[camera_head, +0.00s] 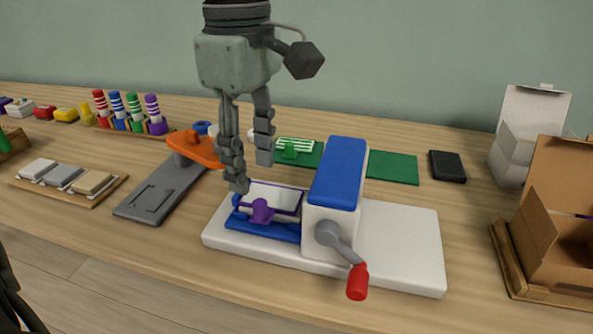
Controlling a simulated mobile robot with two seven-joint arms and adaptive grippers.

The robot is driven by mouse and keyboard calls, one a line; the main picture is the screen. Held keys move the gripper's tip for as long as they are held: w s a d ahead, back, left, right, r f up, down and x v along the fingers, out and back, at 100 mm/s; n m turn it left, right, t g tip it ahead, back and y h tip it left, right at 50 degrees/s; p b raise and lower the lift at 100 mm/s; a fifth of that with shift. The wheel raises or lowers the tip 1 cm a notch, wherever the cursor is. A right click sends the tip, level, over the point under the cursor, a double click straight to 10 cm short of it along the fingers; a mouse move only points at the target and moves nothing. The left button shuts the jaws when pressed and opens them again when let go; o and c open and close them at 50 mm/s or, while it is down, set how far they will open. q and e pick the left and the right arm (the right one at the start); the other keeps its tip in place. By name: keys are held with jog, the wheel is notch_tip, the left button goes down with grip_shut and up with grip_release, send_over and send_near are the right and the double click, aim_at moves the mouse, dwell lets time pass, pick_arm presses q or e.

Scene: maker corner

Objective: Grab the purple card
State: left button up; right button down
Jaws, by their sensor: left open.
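A white card with purple edging (277,195) lies tilted on the blue bed (266,231) of a white hand-cranked machine (400,240). A purple knob-like part (262,211) sits at the card's front edge; I cannot tell whether it belongs to the card or the bed. My left gripper (251,171) points down, open and empty. Its fingers hang above and behind the card's left end, one fingertip overlapping the card's left corner in the picture. I cannot tell if they touch. My right gripper is not in view.
The blue-topped housing (338,180) with a red-handled crank (357,281) stands right of the card. An orange-handled grey tool (160,195) lies to the left. Green boards (390,167) lie behind. A cardboard box (540,232) stands at the right.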

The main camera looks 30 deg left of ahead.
aim_at(259, 202)
pick_arm(q)
jog(key=shift+w+f, duration=0.1)
jog(key=shift+w, duration=0.2)
jog(key=shift+f, duration=0.35)
jog(key=f, duration=0.6)
jog(key=shift+w+a+f, duration=0.1)
jog(key=shift+w+f, duration=0.1)
jog(key=shift+f, duration=0.2)
jog(key=shift+c, duration=0.5)
grip_shut()
